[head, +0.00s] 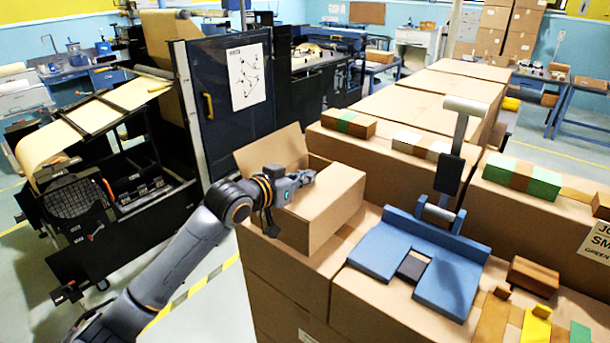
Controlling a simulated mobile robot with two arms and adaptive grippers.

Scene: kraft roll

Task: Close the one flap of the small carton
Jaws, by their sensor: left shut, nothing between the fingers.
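The small carton (334,213) sits on top of a large brown carton, left of the blue fixture. Its one flap (271,149) stands up and leans outward on the carton's back left side. My left gripper (309,176) is shut and empty. It is over the carton's open top, in front of the flap in the picture; I cannot tell whether it touches the carton. My left arm hides the carton's left part and some of its opening. My right gripper is not in view.
A blue fixture with an upright roller arm (381,244) stands right of the small carton. Taped wooden blocks (348,122) lie on the cartons behind. A dark cabinet (226,98) and a paper roll machine (120,180) stand at the left.

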